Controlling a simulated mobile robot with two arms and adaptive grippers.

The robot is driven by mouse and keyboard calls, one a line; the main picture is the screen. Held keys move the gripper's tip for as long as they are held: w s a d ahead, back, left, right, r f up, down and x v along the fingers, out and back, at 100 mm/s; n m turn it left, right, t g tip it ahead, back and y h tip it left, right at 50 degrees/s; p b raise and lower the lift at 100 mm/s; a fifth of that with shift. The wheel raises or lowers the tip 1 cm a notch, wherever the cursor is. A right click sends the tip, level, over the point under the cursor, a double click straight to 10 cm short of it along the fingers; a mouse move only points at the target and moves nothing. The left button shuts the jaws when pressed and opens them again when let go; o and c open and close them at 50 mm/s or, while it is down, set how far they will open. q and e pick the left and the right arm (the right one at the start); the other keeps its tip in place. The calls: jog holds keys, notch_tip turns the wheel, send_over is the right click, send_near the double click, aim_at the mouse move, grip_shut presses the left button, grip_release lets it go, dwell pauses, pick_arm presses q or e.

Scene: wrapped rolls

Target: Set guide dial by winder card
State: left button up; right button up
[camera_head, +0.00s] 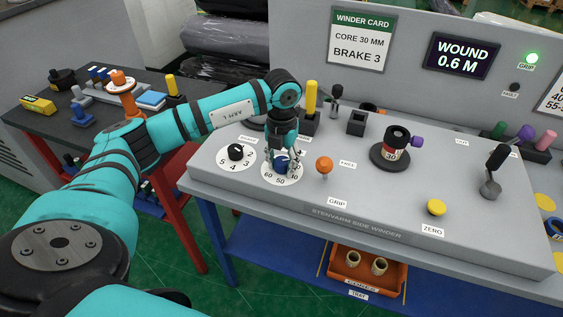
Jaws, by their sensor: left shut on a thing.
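The winder card (360,41) on the back panel reads "CORE 30 MM, BRAKE 3". My left gripper (282,157) points down and is shut on this dial's blue knob (281,165). The knob's pointer is hidden by the fingers. To its left is a second dial with a black knob (236,152) and the numbers 3, 4 and 5 legible. My right gripper is not in view.
An orange ball-topped lever (324,166) stands just right of my left gripper. A yellow post (311,98) rises behind it. A black spindle marked 30 (393,151) and a yellow button (436,207) are farther right.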

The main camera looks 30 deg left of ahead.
aim_at(281, 161)
pick_arm(q)
jog(key=shift+w+r, duration=0.1)
dwell(0.4)
jog(key=o, duration=1.2)
notch_tip(281, 161, up, 12)
jog(key=shift+f, duration=0.1)
